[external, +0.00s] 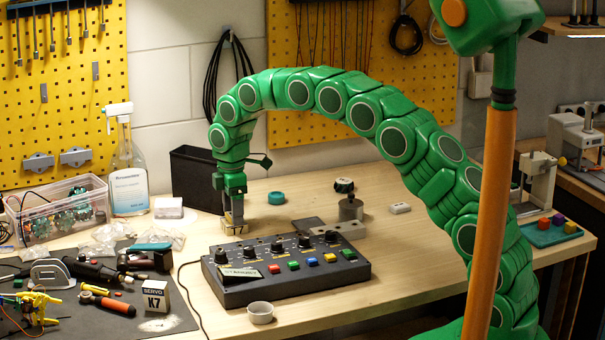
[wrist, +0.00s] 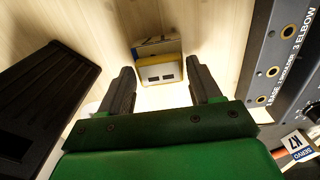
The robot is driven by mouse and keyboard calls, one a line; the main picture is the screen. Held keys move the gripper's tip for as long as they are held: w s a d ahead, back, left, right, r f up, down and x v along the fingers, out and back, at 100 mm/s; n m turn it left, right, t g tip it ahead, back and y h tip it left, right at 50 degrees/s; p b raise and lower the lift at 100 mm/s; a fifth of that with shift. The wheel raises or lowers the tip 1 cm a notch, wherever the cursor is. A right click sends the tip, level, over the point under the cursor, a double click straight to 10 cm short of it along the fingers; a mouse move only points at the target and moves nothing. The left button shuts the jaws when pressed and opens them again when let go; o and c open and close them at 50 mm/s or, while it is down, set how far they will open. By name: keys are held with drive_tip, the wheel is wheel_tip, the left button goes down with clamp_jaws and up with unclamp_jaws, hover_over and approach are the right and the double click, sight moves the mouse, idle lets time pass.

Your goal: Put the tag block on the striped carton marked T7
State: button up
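My gripper (external: 233,218) points down over the bench behind the control box. In the wrist view, my gripper (wrist: 162,82) is open, its two dark fingers on either side of a small yellow-edged block (wrist: 160,72) with a pale face and two dark marks. Small gaps show between block and fingers. This may be the tag block; in the external view the block (external: 233,228) is partly hidden by the fingers. A small white carton (external: 155,298) reads SERVO and K7, not T7; it stands on the dark mat at front left and shows at the wrist view's right edge (wrist: 299,146).
A black control box (external: 286,268) with knobs and coloured buttons stands right of the gripper, a black open bin (external: 197,180) behind it. Tools, a clear parts box (external: 60,215) and bags crowd the left. A small grey cup (external: 260,312) stands in front.

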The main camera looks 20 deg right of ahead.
drive_tip(key=shift+o, duration=0.9)
drive_tip(key=shift+r, duration=0.1)
wheel_tip(320, 180, up, 12)
